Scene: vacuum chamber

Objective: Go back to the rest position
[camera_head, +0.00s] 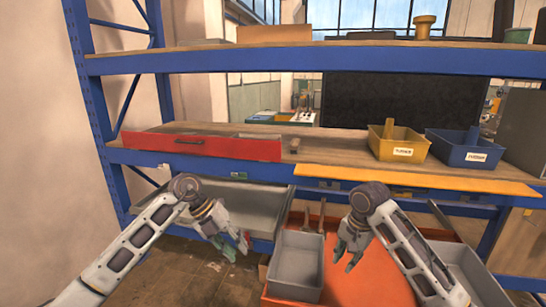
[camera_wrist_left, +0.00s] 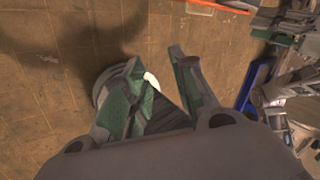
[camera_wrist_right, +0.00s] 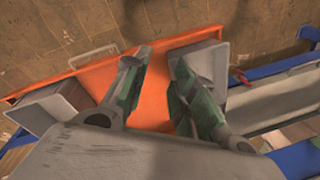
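My left gripper (camera_head: 236,246) hangs in front of the lower grey tray shelf, at the left of the head view. In the left wrist view its fingers (camera_wrist_left: 155,58) are apart with green pads showing, over the brown tiled floor. A pale rounded shape behind one finger is partly hidden, and I cannot tell what it is. My right gripper (camera_head: 347,258) points down over the orange cart surface (camera_head: 365,285), just right of a grey bin (camera_head: 297,262). In the right wrist view its fingers (camera_wrist_right: 160,53) are apart, with only orange surface between them.
A blue-framed shelf (camera_head: 300,60) stands ahead. Its middle board carries a red panel (camera_head: 205,145), a yellow bin (camera_head: 398,145) and a blue bin (camera_head: 464,149). A grey tray (camera_head: 260,205) is below. A second grey bin (camera_head: 465,265) is right of my right forearm. Floor (camera_head: 190,275) shows at lower left.

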